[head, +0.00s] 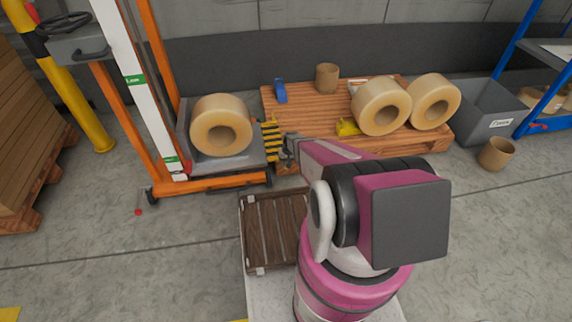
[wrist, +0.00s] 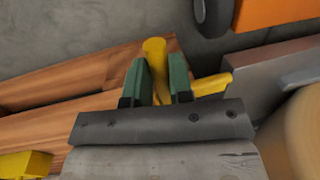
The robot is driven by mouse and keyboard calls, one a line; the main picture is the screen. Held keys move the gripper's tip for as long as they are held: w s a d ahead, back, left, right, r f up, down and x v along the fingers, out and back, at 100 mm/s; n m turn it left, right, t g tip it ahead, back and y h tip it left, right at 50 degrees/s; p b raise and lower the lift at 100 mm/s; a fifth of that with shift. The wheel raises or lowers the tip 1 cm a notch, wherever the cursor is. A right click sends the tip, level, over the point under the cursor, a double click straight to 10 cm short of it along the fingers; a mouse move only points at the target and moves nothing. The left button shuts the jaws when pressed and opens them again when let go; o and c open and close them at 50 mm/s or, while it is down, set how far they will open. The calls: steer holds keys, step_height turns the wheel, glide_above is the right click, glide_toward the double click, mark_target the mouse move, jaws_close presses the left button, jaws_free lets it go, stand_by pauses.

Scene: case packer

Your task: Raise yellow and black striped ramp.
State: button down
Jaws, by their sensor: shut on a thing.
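The yellow and black striped ramp (head: 271,138) is at the right edge of the orange lift's grey platform, beside the wooden pallet. I cannot tell its exact tilt. My gripper (head: 288,150) is at the ramp's right side. In the wrist view my gripper (wrist: 158,82) has its green-padded fingers shut on a yellow bar (wrist: 154,50), which looks like the ramp's handle. A second yellow piece (wrist: 212,84) runs from the fingers towards the platform's grey edge. The striped face is hidden in the wrist view.
A large tape roll (head: 221,124) lies on the lift platform. The pallet (head: 300,112) holds two more rolls (head: 381,106), a cardboard core (head: 327,78), a blue tool (head: 280,91) and a yellow item (head: 347,127). Another core (head: 496,154) stands on the floor at right.

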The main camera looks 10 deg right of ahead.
steer(key=a+r+h, duration=0.6)
steer(key=a+h, duration=0.5)
steer(key=h, duration=0.4)
steer(key=shift+a+r, duration=0.2)
steer(key=shift+a, duration=0.15)
steer(key=shift+a+f, duration=0.1)
steer(key=shift+f, duration=0.05)
stand_by(0.4)
steer(key=c, duration=1)
jaws_free()
steer(key=shift+a, duration=0.1)
steer(key=v, duration=1)
steer(key=shift+a, duration=0.35)
